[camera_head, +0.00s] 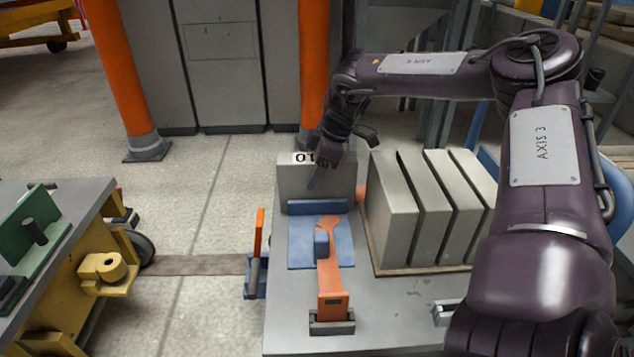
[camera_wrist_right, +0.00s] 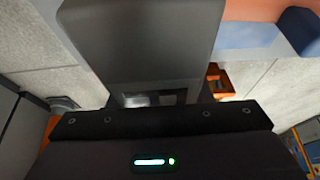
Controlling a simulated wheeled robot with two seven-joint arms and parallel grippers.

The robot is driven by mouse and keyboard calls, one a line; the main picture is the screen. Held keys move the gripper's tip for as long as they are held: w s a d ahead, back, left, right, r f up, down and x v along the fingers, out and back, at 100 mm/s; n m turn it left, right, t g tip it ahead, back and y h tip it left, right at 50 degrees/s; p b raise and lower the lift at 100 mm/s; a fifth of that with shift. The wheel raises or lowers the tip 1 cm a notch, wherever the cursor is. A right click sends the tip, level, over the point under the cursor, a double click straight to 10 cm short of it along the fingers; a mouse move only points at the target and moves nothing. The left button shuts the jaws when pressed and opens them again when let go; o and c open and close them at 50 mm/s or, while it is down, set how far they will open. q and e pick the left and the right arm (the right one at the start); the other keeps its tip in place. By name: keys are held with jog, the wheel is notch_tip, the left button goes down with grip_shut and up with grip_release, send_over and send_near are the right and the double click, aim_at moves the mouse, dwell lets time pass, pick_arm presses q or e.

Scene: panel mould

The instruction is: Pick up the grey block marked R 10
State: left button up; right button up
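The grey block (camera_head: 290,183) stands upright at the far left of the grey table, behind a blue fixture. A white label with black characters, partly covered, reading "10" upside down, is on its top edge; I cannot make out an R. My right gripper (camera_head: 320,172) is at the block's top, pointing down, with one dark finger in front of the near face. In the right wrist view a large grey block (camera_wrist_right: 140,40) is right in front of the gripper body, and the finger gap does not show clearly. My left gripper is not in view.
Several plain grey slabs (camera_head: 390,210) stand on a tray to the right. A blue fixture with an orange lever (camera_head: 330,275) lies in front of the block. Orange posts (camera_head: 122,75) rise behind the table. A cart with yellow parts (camera_head: 85,245) is at left, across open floor.

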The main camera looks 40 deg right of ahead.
grip_shut()
jog(key=shift+w+r, duration=0.1)
jog(key=shift+r, duration=0.15)
